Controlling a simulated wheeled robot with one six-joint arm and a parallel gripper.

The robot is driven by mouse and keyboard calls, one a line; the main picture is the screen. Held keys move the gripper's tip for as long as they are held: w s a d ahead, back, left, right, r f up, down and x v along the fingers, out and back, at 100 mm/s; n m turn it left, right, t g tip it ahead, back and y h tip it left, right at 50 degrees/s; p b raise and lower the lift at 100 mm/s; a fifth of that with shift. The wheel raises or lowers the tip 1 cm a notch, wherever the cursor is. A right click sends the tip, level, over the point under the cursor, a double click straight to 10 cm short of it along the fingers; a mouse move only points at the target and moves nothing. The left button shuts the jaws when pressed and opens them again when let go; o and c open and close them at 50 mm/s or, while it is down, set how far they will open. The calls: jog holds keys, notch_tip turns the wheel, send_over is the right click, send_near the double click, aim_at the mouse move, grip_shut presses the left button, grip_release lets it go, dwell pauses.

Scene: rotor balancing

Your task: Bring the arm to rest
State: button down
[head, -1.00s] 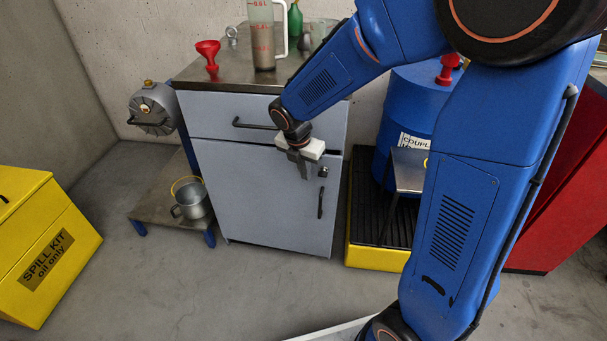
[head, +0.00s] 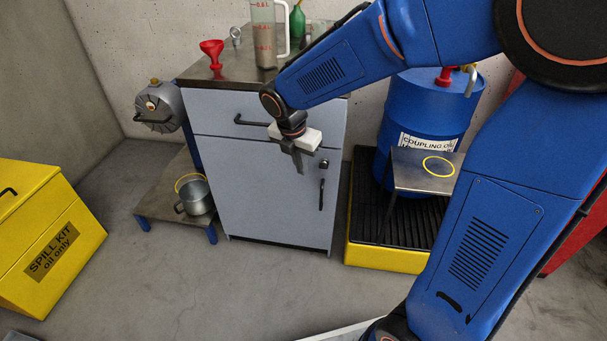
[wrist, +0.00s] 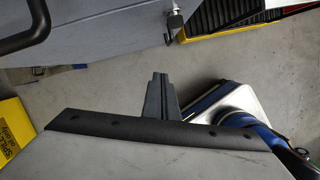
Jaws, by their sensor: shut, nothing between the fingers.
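My blue arm reaches in from the right in the head view, bent at the elbow. My gripper (head: 299,170) hangs at its end, fingers pointing down, in front of the grey cabinet (head: 265,200). It is shut and empty. In the wrist view the two dark fingers of my gripper (wrist: 160,92) lie together over bare floor. The drawer handle (head: 255,123) is just left of my wrist, and the door handle (head: 321,198) is to the right of the fingers. The drawer and door look shut.
A measuring jug (head: 263,40) and red funnel (head: 212,55) stand on the cabinet. A steel pot (head: 196,197) sits on a low stand at left. A yellow spill kit box (head: 45,235) is far left. A blue drum (head: 425,110) and small table (head: 410,176) are right. The floor in front is clear.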

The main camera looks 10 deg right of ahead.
jog(key=s+d+r+m+t+y, duration=0.1)
jog(key=s+d+r+m, duration=0.8)
jog(key=s+m, duration=0.45)
jog(key=s+d+m+t+y, duration=0.1)
jog(key=s+d+m, duration=0.3)
jog(key=s+m, duration=0.7)
jog(key=shift+s+f+m+t, duration=0.15)
jog(key=shift+f+m+t, duration=0.2)
jog(key=shift+m, duration=0.9)
jog(key=c, duration=2.5)
grip_release()
jog(key=shift+r, duration=0.1)
